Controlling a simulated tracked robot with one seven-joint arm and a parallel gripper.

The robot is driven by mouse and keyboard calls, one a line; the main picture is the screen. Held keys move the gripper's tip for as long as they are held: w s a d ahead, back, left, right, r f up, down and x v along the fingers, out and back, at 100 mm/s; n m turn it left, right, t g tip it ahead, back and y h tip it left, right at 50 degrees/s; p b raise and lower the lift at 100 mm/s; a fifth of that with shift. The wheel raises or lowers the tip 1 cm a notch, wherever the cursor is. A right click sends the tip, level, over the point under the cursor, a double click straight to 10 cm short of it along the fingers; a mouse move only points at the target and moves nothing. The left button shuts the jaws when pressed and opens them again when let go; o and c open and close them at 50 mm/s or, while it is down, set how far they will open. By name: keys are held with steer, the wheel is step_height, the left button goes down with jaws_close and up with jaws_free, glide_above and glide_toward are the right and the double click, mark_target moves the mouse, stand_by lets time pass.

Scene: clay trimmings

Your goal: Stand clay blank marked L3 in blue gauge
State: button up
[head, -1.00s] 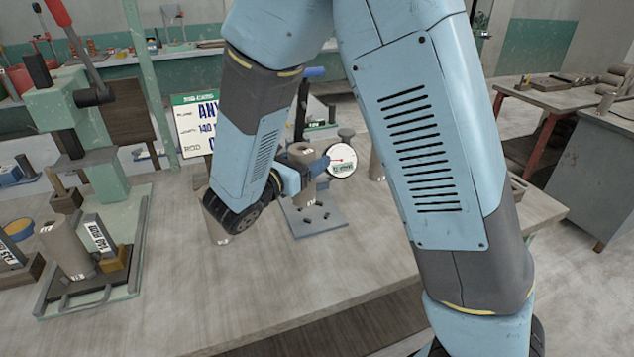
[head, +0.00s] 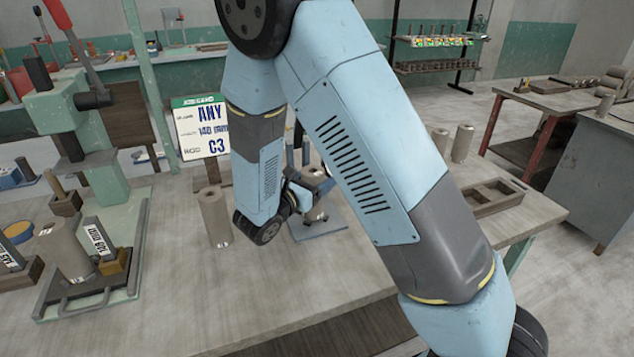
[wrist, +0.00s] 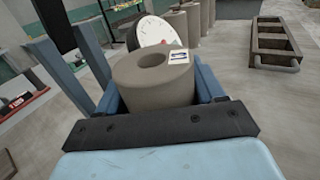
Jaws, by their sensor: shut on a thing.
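My gripper (wrist: 165,95) is shut on a grey-brown clay blank (wrist: 150,78), a hollow cylinder with a white tag on its top rim. The tag's mark is too small to read. In the head view my gripper (head: 308,187) is partly behind my arm, with the blank (head: 316,213) upright at the blue gauge's base plate (head: 325,232). I cannot tell whether the blank's bottom touches the plate. A white dial (wrist: 153,30) is right behind the blank in the wrist view; my arm hides it in the head view.
Another clay blank (head: 214,218) stands close on the left. A sign (head: 203,130) reads ANY and C3. A green press stand (head: 85,160) with a blank is at the left. More blanks (head: 462,142) and an empty compartment tray (head: 488,196) are to the right.

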steer(key=shift+f, duration=0.4)
steer(key=o, duration=1.5)
steer(key=shift+f, duration=0.1)
steer(key=v, duration=1.2)
steer(key=shift+d+r, duration=0.1)
steer(key=shift+r, duration=0.1)
